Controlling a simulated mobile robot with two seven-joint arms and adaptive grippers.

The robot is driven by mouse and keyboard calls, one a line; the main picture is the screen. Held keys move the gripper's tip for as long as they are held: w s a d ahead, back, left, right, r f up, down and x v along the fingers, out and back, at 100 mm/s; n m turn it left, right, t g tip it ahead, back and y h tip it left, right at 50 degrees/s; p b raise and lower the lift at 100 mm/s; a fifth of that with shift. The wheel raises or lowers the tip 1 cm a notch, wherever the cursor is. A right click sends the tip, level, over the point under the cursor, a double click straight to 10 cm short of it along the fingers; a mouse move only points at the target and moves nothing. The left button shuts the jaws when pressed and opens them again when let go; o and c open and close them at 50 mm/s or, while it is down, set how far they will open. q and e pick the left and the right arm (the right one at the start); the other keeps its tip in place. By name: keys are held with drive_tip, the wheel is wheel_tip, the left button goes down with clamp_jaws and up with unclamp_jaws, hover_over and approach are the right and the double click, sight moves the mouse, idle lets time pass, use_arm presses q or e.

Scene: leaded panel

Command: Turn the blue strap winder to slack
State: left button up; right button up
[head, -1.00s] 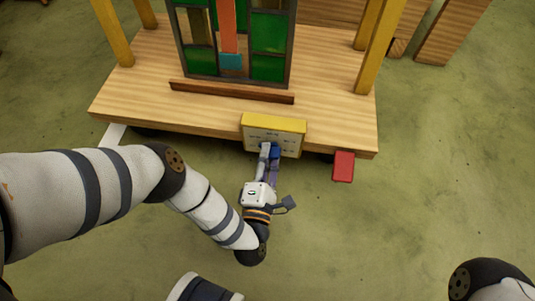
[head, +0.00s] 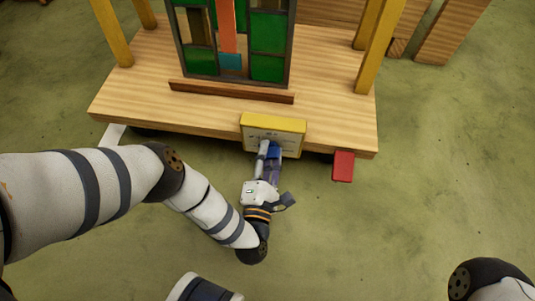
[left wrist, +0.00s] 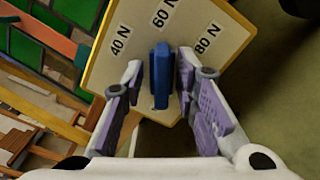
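The blue strap winder (left wrist: 161,75) is an upright bar on the face of a yellow-edged plate (head: 274,124), which is mounted on the front of the wooden platform. In the left wrist view the plate face (left wrist: 130,20) reads 40 N, 60 N and 80 N, and the bar's far end is near the 60 N mark. My left gripper (left wrist: 160,85) has one finger on each side of the bar, with a narrow gap showing on both sides. In the head view the left gripper (head: 267,152) partly hides the winder. My right gripper is out of view.
The wooden platform (head: 130,95) carries a leaded panel (head: 268,45) with green, orange and blue panes, behind a brown ledge (head: 230,92). Yellow posts (head: 374,50) stand at the sides. A red block (head: 343,166) sits at the front edge. The floor to the right is clear.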

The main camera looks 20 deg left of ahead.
use_arm(q)
drive_tip(key=shift+s+f, duration=0.1)
drive_tip(key=shift+s, duration=0.05)
drive_tip(key=shift+s+d, duration=0.1)
drive_tip(key=shift+s, duration=0.25)
drive_tip(key=v, duration=1.1)
